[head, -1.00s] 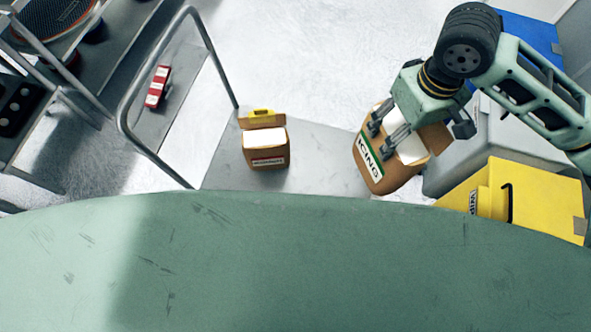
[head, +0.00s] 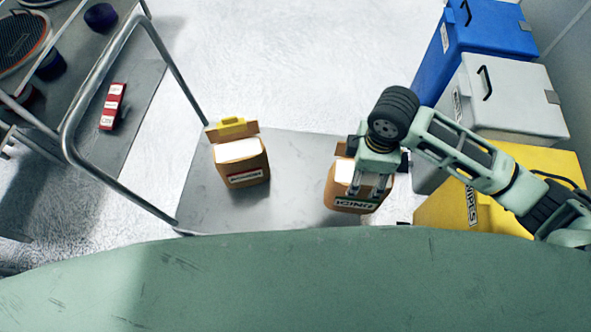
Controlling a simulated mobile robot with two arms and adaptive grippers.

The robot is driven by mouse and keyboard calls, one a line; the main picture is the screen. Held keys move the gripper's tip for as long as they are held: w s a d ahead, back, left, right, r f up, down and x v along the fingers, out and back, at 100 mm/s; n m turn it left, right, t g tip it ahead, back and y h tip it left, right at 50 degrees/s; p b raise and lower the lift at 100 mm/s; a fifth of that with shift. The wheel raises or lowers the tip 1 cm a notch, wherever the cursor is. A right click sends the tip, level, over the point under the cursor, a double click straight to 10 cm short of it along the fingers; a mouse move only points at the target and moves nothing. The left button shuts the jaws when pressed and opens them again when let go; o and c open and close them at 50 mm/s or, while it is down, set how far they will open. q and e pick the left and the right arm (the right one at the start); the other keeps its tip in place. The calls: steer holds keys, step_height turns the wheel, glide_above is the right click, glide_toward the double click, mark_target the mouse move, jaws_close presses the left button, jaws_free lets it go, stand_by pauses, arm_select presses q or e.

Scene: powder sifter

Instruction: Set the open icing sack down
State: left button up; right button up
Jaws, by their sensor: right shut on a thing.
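The open icing sack (head: 355,203) is a brown sack with a white top and a green ICING label, at the right part of the grey floor plate. My right gripper (head: 368,190) is over it from above, shut on its upper part. The gripper hides much of the sack's top. The sack looks upright at the plate; I cannot tell whether its bottom touches the surface. My left gripper is not in view.
A second open brown sack (head: 241,165) with a red label and a yellow clip stands on the grey plate (head: 295,165) to the left. Blue (head: 470,40), white (head: 500,100) and yellow (head: 485,205) bins line the right.

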steer(key=shift+w+a, duration=0.1)
steer(key=shift+w, duration=0.05)
steer(key=shift+w+a+f, duration=0.15)
steer(key=shift+a, duration=0.1)
steer(key=w+a+f+b, duration=0.1)
steer(key=w+a+f, duration=0.6)
steer(key=f, duration=0.3)
steer(key=shift+a+f, duration=0.25)
steer(key=shift+a, duration=0.55)
steer(key=shift+f, duration=0.1)
steer(key=o, duration=2.1)
steer(key=shift+s+f+b, duration=0.1)
steer(key=shift+s+b, duration=0.1)
steer(key=shift+b, duration=0.1)
steer(key=shift+d, duration=0.1)
step_height(320, 180, up, 12)
steer(key=p, duration=0.1)
